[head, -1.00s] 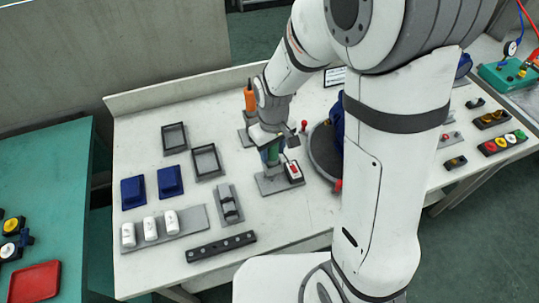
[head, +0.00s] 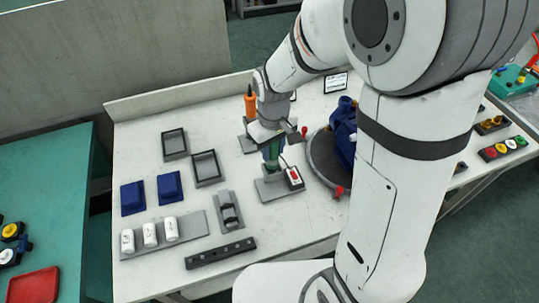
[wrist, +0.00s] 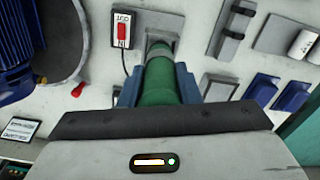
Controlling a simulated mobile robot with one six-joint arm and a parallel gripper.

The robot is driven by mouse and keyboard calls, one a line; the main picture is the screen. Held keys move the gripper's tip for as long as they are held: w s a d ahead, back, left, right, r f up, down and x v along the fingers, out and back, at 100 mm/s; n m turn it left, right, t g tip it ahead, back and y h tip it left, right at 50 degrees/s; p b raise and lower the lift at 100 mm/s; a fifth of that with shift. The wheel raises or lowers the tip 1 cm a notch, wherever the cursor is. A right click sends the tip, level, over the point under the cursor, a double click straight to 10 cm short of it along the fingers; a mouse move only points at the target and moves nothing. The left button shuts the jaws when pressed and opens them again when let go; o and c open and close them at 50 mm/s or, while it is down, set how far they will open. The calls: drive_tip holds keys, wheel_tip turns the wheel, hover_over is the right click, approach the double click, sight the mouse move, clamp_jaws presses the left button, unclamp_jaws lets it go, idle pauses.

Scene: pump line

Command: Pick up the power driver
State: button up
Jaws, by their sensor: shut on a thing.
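The power driver is a green cylindrical tool with a grey lower end (head: 272,156). My gripper (head: 270,150) is shut around its green body, and the driver stands about upright above a grey stand (head: 270,194). In the wrist view the green driver (wrist: 160,82) sits between my two blue fingers, its grey end pointing at the stand. The driver looks raised, but I cannot tell whether its tip is wholly clear of the stand. My gripper hides its top.
A small box with a red switch (head: 293,176) stands close right of the driver. Behind is an orange-handled tool (head: 250,101); a blue motor on a round grey plate (head: 322,160) is to the right. Dark trays (head: 206,167) lie left. The table front is partly clear.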

wheel_tip(320, 180, up, 20)
drive_tip(key=p, duration=0.3)
idle(0.6)
